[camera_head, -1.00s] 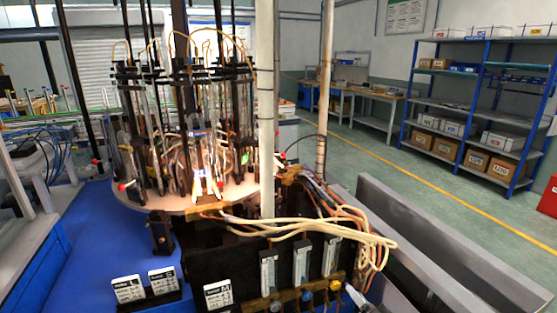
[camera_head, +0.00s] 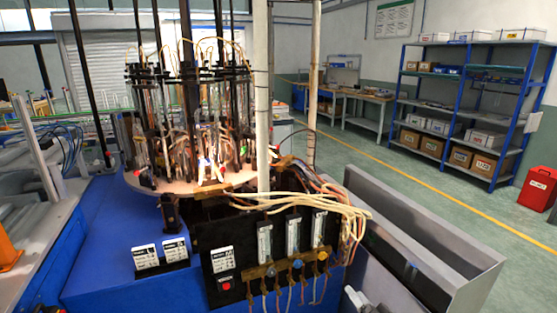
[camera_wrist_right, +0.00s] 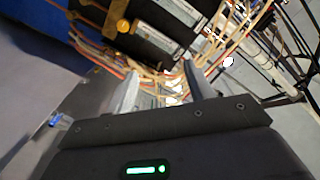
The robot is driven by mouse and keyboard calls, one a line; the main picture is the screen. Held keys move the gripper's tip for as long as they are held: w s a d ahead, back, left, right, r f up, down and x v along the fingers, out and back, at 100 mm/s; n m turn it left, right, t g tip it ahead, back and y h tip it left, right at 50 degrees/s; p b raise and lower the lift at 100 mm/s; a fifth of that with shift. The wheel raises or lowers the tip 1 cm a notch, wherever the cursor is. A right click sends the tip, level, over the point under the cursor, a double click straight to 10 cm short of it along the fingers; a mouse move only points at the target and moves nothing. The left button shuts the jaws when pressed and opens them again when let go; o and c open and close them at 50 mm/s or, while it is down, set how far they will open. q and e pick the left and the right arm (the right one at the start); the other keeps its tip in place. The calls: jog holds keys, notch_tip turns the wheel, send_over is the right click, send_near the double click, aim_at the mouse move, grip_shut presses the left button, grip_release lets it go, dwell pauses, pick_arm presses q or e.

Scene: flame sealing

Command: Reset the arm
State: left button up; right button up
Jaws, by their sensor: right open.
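My right gripper (camera_head: 356,300) shows only in small part at the bottom edge of the head view, in front of the flame sealing machine. In the right wrist view its two grey fingers (camera_wrist_right: 160,88) stand apart, with nothing held between them. Hoses and gauges of the machine show beyond the fingertips. The machine's round plate (camera_head: 150,184) carries glass tubes and black rods, with bright flame light near its front. My left gripper is not in view.
A black panel with flow meters (camera_head: 293,237) and a bundle of pale hoses (camera_head: 325,203) is at the machine's front. Label cards (camera_head: 146,257) stand on the blue table (camera_head: 110,225). A grey metal trough (camera_head: 410,235) lies right. A red box (camera_head: 537,188) and shelves (camera_head: 405,105) stand beyond open floor.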

jog(key=s+d+f+n+g+h+b, duration=0.1)
jog(key=s+f+n+g+h, duration=0.1)
jog(key=f, duration=0.8)
jog(key=s+d+f+n+g+h, duration=0.1)
jog(key=s+f+g, duration=0.1)
jog(key=f, duration=0.8)
jog(key=s+d+f+n+g+h+b, duration=0.15)
jog(key=s+f+g, duration=0.25)
jog(key=s+f, duration=1)
pick_arm(q)
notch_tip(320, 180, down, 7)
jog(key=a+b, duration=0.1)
jog(key=b, duration=0.3)
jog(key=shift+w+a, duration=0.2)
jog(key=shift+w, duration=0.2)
pick_arm(e)
jog(key=s+f+n+g, duration=0.1)
jog(key=s+f+g, duration=0.1)
jog(key=s+f, duration=0.5)
jog(key=s+d+f+n+g+h, duration=0.1)
jog(key=s+f+g, duration=0.2)
jog(key=s, duration=1.4)
jog(key=s+d+f+n+g+h, duration=0.1)
jog(key=s+f+g, duration=0.1)
jog(key=s+f, duration=0.9)
jog(key=shift+s+g, duration=0.4)
jog(key=shift+s, duration=0.15)
